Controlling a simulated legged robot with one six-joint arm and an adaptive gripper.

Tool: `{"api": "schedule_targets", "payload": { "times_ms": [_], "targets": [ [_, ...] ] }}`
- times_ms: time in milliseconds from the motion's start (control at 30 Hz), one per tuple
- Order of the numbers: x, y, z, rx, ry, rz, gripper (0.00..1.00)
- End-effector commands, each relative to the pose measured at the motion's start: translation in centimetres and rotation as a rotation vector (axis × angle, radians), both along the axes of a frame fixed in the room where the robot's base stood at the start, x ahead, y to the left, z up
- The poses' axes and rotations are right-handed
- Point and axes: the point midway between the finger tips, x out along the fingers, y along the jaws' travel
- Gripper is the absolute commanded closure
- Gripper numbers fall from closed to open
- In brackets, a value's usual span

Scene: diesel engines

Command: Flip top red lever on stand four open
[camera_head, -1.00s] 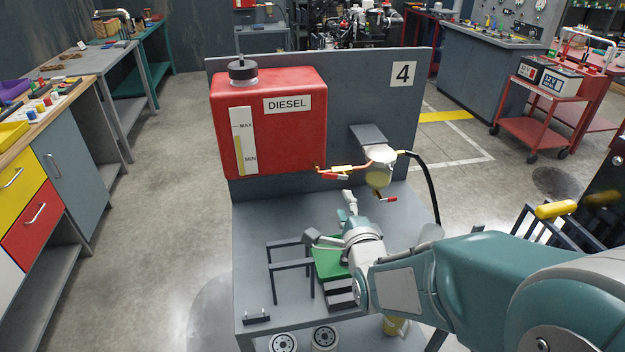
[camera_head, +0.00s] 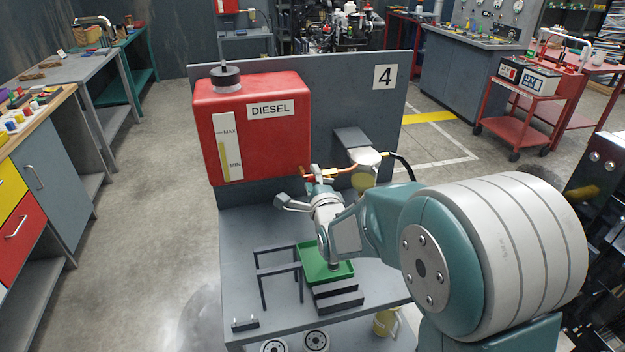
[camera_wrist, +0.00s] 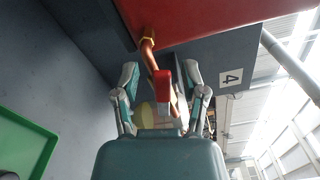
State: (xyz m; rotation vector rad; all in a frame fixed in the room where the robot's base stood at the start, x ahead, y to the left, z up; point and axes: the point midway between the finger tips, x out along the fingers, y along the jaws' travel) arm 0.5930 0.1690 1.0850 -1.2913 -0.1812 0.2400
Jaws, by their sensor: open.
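The red diesel tank (camera_head: 255,130) hangs on the upright panel of stand four, marked by a 4 sign (camera_head: 384,77). A copper fuel line (camera_head: 340,170) runs from the tank to the filter with a pale head (camera_head: 365,158). My gripper (camera_head: 315,176) is at the tank end of this line and covers the top red lever in the head view. In the wrist view the red lever (camera_wrist: 162,84) shows between the spread, empty fingers of my gripper (camera_wrist: 161,78). I cannot tell whether either finger touches it. The lower red lever is hidden behind my arm.
A green tray (camera_head: 310,270) sits on the stand's shelf below my gripper, beside a dark frame (camera_head: 275,248). A black hose (camera_head: 405,162) curves right of the filter. Floor is open left of the stand.

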Motion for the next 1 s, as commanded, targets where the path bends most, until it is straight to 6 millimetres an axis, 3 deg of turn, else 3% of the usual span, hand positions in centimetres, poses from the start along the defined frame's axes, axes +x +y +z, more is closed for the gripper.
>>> {"api": "schedule_targets", "payload": {
  "times_ms": [167,233,300,333,633,1000],
  "targets": [
    [0.0,0.0,0.0,0.0,0.0,0.0,0.44],
    [0.0,0.0,0.0,0.0,0.0,0.0,0.67],
    [0.0,0.0,0.0,0.0,0.0,0.0,0.98],
    [0.0,0.0,0.0,0.0,0.001,0.0,1.0],
    [0.0,0.0,-0.2,-0.028,-0.005,0.0,1.0],
    [-0.1,0.1,-1.4,-0.259,-0.067,0.001,1.0]
  ]
}}
